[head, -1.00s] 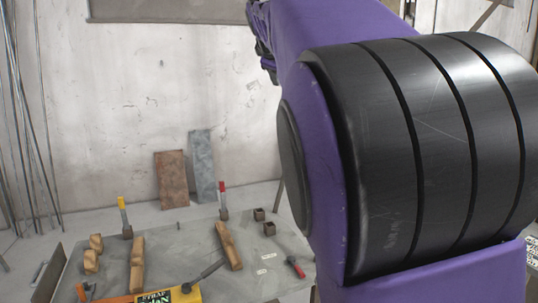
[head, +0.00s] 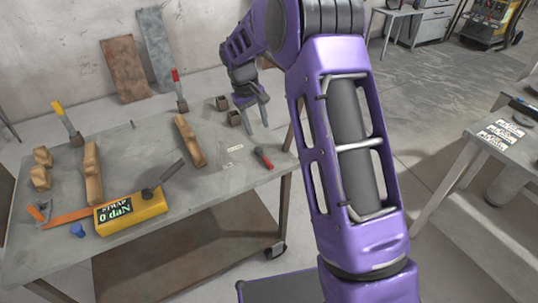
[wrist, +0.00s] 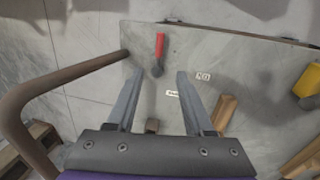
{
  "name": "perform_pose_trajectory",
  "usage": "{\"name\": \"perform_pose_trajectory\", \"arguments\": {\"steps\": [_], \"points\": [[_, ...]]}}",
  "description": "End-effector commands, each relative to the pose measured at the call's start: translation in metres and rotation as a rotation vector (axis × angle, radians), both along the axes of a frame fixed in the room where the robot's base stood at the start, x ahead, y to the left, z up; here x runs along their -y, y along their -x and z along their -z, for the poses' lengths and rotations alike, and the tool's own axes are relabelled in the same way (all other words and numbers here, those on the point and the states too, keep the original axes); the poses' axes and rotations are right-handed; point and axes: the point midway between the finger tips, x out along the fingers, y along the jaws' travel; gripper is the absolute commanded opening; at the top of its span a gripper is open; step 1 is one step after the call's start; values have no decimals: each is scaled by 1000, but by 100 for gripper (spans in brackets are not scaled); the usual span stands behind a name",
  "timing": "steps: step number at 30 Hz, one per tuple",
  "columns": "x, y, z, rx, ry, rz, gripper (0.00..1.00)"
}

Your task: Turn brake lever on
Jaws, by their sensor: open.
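A small lever with a red handle (head: 264,157) lies near the right edge of the grey table (head: 225,205); I take it as the brake lever. Its red handle (wrist: 160,44) and dark pivot (wrist: 157,70) also show in the wrist view, between and beyond the fingertips. Two small white labels lie beside it: one (wrist: 203,76) seems to read ON upside down, the other (wrist: 172,92) is too small to read. My gripper (head: 251,115) is open and empty, above the table's back right part, apart from the lever; its fingers (wrist: 158,74) show in the wrist view.
A yellow box reading 0 daN (head: 131,213) with an orange strap (head: 68,217) sits at the front. Wooden blocks (head: 188,140), a yellow-handled clamp (head: 66,122) and a red-handled clamp (head: 178,90) stand around the table. A brown tube (wrist: 60,75) crosses the wrist view.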

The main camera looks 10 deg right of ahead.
Motion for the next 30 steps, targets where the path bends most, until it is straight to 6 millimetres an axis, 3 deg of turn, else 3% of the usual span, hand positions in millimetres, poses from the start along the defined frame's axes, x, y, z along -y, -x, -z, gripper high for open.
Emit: {"name": "perform_pose_trajectory", "arguments": {"steps": [18,24,30], "points": [[25,-8,128,0,1,0,52],[29,-10,149,2,1,0,52],[30,-10,156,2,1,-1,52]]}}
